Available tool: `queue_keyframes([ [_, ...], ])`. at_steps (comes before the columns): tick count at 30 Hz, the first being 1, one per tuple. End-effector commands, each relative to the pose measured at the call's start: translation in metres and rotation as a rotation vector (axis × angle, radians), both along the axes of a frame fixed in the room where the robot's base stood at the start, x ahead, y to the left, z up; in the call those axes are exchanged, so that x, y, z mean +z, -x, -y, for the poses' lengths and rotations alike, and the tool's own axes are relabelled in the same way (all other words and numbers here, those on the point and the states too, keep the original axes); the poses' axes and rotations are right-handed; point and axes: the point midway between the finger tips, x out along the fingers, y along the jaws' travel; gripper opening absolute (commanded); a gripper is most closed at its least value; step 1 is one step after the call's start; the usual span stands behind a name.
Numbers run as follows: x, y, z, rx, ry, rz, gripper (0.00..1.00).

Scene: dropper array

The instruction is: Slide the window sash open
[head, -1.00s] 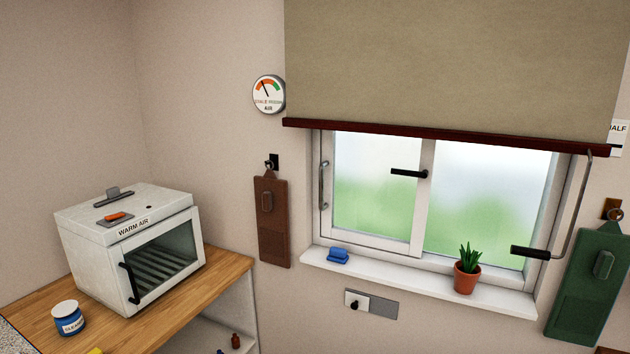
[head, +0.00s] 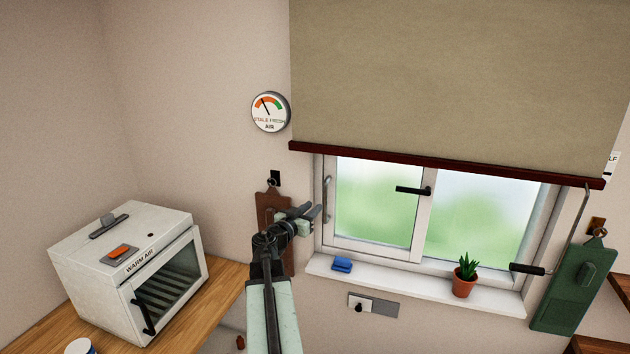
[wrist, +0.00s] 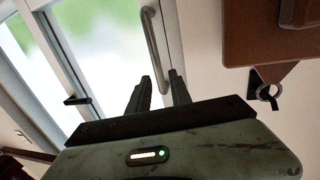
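The window sash (head: 331,240) is the white-framed left pane, standing against the left side of the window frame. A metal bar handle (head: 326,190) runs upright on its left edge. A black lever (head: 412,190) sits on the sash's right stile. My gripper (head: 316,212) is just left of the bar handle in the head view. In the wrist view my gripper (wrist: 160,84) is open and empty, with its two dark fingers apart. The bar handle (wrist: 153,40) lies beyond the fingertips, roughly in line with the gap. I see no clear contact.
A brown hanging board (head: 272,205) is partly behind my gripper. A blind (head: 450,80) covers the window's top. The sill (head: 400,279) holds a blue sponge (head: 342,264) and a potted plant (head: 464,280). A warm-air cabinet (head: 120,250) stands on the left counter.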

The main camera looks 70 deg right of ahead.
Motion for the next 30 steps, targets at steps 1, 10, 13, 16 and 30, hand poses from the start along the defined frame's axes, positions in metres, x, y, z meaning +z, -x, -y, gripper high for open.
queue_keyframes([
  [1, 0.008, 0.008, 0.006, -0.003, 0.016, 0.004, 0.25],
  [10, 0.008, 0.012, 0.019, -0.004, 0.027, 0.006, 0.25],
  [13, 0.008, 0.013, 0.034, -0.004, 0.027, 0.006, 0.25],
  [16, 0.008, 0.016, 0.053, -0.006, 0.026, 0.007, 0.25],
  [30, 0.008, 0.023, 0.086, -0.005, 0.026, 0.007, 0.22],
])
